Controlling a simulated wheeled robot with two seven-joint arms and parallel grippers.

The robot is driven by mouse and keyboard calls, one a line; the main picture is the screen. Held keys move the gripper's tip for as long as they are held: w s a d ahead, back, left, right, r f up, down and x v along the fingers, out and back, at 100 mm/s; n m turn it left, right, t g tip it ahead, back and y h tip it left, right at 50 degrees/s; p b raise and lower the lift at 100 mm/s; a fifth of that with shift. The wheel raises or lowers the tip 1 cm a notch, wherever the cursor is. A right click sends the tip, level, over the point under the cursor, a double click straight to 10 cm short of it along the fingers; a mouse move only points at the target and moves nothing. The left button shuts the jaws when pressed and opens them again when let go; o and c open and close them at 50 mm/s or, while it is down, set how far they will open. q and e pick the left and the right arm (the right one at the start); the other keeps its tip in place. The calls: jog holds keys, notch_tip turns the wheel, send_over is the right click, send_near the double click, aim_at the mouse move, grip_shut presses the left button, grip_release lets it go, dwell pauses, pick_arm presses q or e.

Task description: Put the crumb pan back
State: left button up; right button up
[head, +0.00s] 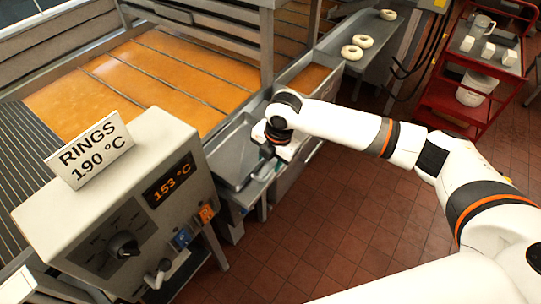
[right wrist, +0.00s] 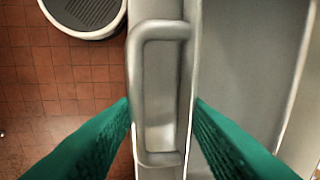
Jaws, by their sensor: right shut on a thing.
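The crumb pan (head: 232,158) is a shallow grey metal tray. It sits beside the fryer, between the control box and the steel end by the ring tray. In the right wrist view, its grey inside (right wrist: 245,70) lies to the right of a looped metal handle (right wrist: 165,30). My right gripper (head: 268,160) is over the pan's front edge. Its green fingers (right wrist: 162,104) are on either side of the handle and shut on it. In the head view, my right wrist hides part of the pan's edge and handle. My left gripper is not in view.
A grey control box (head: 120,215) reading 153 °C stands close at the left, with a "RINGS 190 °C" sign (head: 90,149) on top. The fryer's orange oil (head: 150,80) lies behind. A tray holds several pale rings (head: 352,52). A red cart (head: 462,95) stands right. Tiled floor (head: 330,215) in front is clear.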

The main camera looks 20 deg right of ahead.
jog(key=o, duration=1.2)
jog(key=shift+f, duration=0.1)
jog(key=shift+f+b, duration=0.25)
jog(key=shift+b, duration=0.35)
jog(key=shift+r+b, duration=0.3)
jog(key=shift+r, duration=0.05)
notch_tip(320, 180, up, 12)
jog(key=s+d+b, duration=0.1)
jog(key=b, duration=0.2)
jog(key=shift+s+f, duration=0.25)
jog(key=shift+d, duration=0.1)
